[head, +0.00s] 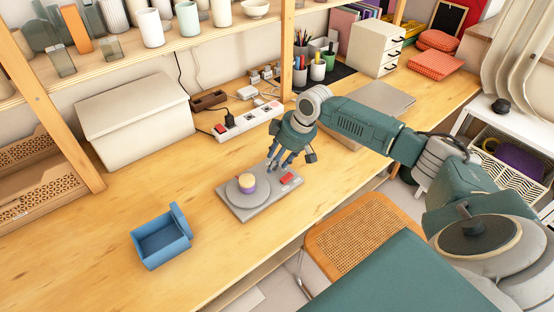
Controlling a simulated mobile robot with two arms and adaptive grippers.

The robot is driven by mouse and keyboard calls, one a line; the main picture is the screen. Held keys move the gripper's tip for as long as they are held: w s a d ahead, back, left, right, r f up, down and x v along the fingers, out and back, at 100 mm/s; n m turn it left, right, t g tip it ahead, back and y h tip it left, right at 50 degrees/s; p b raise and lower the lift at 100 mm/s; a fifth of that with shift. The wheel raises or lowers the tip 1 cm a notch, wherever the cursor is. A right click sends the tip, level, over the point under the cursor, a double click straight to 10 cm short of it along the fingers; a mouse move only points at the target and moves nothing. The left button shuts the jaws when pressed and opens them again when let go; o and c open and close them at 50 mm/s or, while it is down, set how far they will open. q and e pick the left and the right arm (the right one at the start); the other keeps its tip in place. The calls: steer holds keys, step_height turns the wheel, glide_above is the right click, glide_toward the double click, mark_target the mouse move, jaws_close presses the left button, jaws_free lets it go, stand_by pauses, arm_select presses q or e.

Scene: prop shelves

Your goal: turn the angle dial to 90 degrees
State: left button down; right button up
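A flat grey device (262,207) lies on the wooden table near its front edge. It carries a round grey disc (234,192) with a small purple and yellow object (247,183) on it. A red part (287,178) shows at the device's right end. I cannot make out any angle marks or a pointer. My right gripper (279,163) points down over the back right of the device, by the red part. Its fingers are too small to tell their gap or whether they touch anything. My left gripper is not in view.
An open blue box (163,240) stands left of the device. A white power strip (247,121) lies behind it, and a beige lidded box (136,112) stands at back left. A cane chair (350,232) is at the front edge. The table's left front is clear.

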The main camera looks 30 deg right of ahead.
jaws_close()
